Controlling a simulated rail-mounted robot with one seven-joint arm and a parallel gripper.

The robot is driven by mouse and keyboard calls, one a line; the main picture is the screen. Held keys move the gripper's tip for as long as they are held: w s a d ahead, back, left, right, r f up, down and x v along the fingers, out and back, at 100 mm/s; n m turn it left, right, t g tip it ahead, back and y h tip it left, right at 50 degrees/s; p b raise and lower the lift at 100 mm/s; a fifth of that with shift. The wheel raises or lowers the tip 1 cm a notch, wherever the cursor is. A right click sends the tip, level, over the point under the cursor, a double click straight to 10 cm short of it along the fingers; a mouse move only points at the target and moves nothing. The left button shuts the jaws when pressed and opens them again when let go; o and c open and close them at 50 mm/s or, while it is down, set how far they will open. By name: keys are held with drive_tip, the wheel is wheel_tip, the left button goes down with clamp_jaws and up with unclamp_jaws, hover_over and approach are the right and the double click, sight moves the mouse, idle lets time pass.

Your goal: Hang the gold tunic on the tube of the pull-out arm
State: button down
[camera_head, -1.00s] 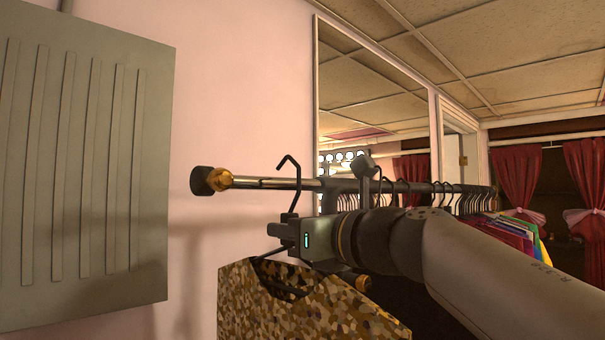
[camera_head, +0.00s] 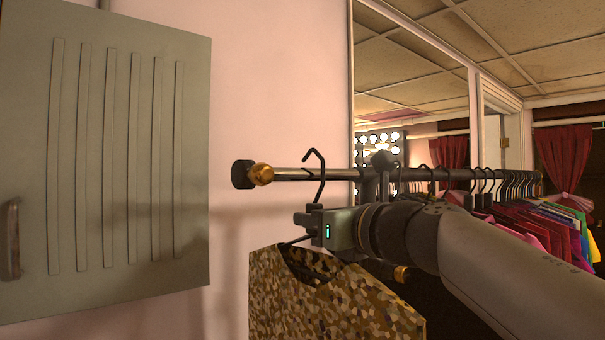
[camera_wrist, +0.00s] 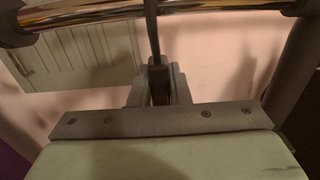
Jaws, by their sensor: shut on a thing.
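The gold tunic (camera_head: 320,300) hangs on a black hanger (camera_head: 318,172), its lower part cut off by the bottom edge of the head view. My gripper (camera_head: 308,219) is shut on the hanger's neck, just below the hook. In the wrist view, my gripper (camera_wrist: 160,85) pinches the dark hanger stem. The chrome tube (camera_head: 290,174) of the pull-out arm runs from a gold-and-black end knob (camera_head: 256,174) into the rack. The hook's bend shows slightly above the tube in the head view. I cannot tell whether hook and tube touch. In the wrist view, the stem crosses the tube (camera_wrist: 180,10).
A grey-green slatted cabinet door (camera_head: 120,150) is at the left. Several coloured garments (camera_head: 530,230) hang on the dark rail (camera_head: 450,175) at the right. A mirror with bulbs (camera_head: 380,140) stands behind. Pink wall is bare around the tube's end.

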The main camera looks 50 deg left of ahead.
sight(348, 267)
drive_tip(key=shift+f, duration=0.1)
drive_tip(key=shift+f+b, duration=0.8)
drive_tip(key=shift+b, duration=0.05)
drive_tip(key=c, duration=1.3)
unclamp_jaws()
drive_tip(key=shift+f, duration=0.1)
drive_tip(key=shift+d, duration=0.1)
drive_tip(key=shift+s+d+f+b, duration=0.1)
drive_tip(key=shift+d+b, duration=0.7)
drive_tip(key=shift+d, duration=0.9)
drive_tip(key=shift+d+f+b, duration=0.1)
drive_tip(key=shift+d+b, duration=0.65)
drive_tip(key=shift+d, duration=0.95)
